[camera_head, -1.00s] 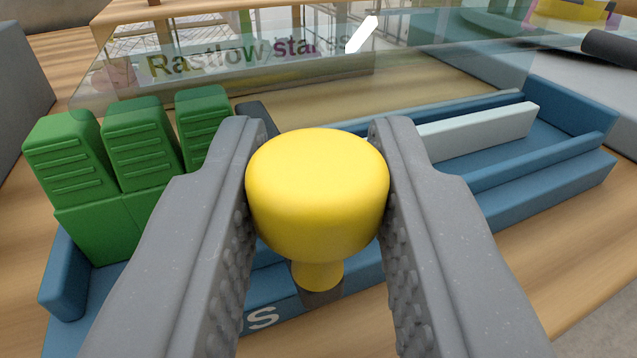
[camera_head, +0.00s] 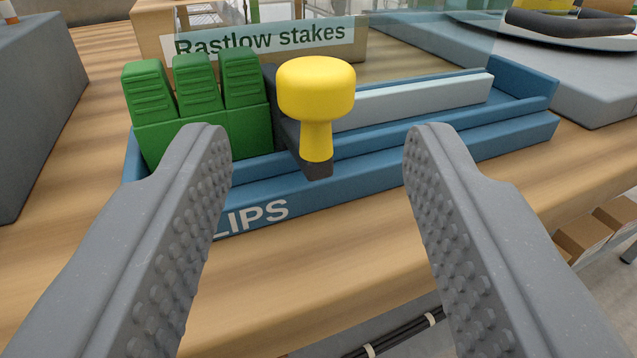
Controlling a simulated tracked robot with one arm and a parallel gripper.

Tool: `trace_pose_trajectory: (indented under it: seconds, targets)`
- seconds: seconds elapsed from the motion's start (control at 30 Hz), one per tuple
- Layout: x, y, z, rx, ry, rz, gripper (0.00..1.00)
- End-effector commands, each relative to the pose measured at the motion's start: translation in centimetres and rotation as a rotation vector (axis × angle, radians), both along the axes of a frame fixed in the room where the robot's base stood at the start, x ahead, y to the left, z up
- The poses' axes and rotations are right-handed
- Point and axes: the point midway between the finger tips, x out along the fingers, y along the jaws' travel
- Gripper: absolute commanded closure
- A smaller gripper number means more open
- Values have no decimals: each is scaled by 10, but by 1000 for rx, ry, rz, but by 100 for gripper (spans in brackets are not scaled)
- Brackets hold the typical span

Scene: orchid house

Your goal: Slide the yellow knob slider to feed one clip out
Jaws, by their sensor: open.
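The yellow knob (camera_head: 316,92) stands upright on a dark slider (camera_head: 284,118) that crosses the blue clip tray (camera_head: 385,160). Green clips (camera_head: 205,125) stand in a row at the tray's left end, against the left side of the dark slider. A pale grey bar (camera_head: 420,100) lies in the tray to the right of the knob. My gripper (camera_head: 316,140) is wide open and empty. Its two fingers are in front of the tray, one to each side of the knob in the picture, and neither touches it. Part of the tray's lettering is hidden behind the left finger.
A box labelled "Rastlow stakes" (camera_head: 262,38) stands behind the tray, partly behind a clear panel. A grey block (camera_head: 35,110) is at the left, and a grey slab (camera_head: 580,85) at the right. The wooden table's front edge runs below the tray, with open table in front.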

Motion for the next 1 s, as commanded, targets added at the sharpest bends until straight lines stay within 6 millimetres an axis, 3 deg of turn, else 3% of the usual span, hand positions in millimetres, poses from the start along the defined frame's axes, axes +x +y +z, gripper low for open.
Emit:
trace_pose_trajectory:
  seconds: [0.3,0.5,1.0]
  targets:
    - [-49,2,0,0,4,0,55]
    - [-71,3,-1,1,2,0,55]
    - [-79,4,-1,0,1,1,55]
